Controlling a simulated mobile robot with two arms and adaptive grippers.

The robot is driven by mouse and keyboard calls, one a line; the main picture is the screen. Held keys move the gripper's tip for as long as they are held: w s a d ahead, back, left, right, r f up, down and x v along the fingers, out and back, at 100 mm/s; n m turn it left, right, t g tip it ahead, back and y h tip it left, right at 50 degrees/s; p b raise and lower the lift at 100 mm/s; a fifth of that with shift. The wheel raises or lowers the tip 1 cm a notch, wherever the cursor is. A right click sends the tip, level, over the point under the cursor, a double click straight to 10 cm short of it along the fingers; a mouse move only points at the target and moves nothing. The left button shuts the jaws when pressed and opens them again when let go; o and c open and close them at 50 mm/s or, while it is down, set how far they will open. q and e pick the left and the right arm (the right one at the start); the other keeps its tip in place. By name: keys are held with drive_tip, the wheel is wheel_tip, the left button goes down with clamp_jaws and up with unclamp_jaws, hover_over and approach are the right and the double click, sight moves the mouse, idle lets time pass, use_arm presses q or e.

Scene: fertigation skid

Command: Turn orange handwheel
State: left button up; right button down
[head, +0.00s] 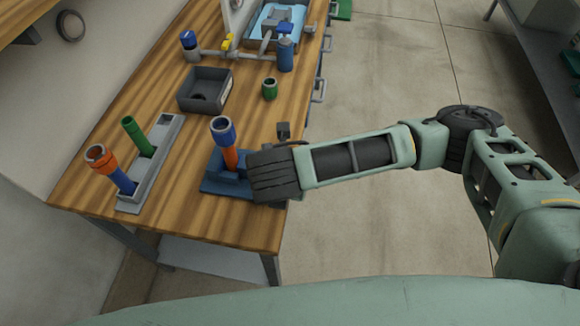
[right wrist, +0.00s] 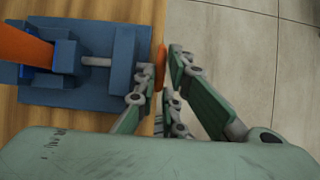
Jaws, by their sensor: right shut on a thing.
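The orange handwheel (right wrist: 161,66) shows edge-on in the right wrist view, at the end of the metal screw of a blue vise (right wrist: 125,42). My right gripper (right wrist: 165,72) is shut on it, one finger on each side of its rim. In the head view the vise (head: 212,186) stands at the table's near right edge and clamps an upright orange tube (head: 231,159) with a blue top (head: 223,130). There my right wrist covers the handwheel and the fingers. My left gripper is not in view.
On the wooden table (head: 190,217), a grey rack (head: 165,133) holds a green tube (head: 137,135) and a blue-orange tube (head: 112,170). A black bin (head: 205,90), a green cup (head: 269,89) and piping with a blue cylinder (head: 285,54) stand farther back.

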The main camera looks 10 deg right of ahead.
drive_tip(key=shift+t, duration=0.4)
drive_tip(key=c, duration=2.1)
unclamp_jaws()
drive_tip(key=shift+s, duration=0.1)
drive_tip(key=shift+a, duration=0.1)
drive_tip(key=v, duration=1.2)
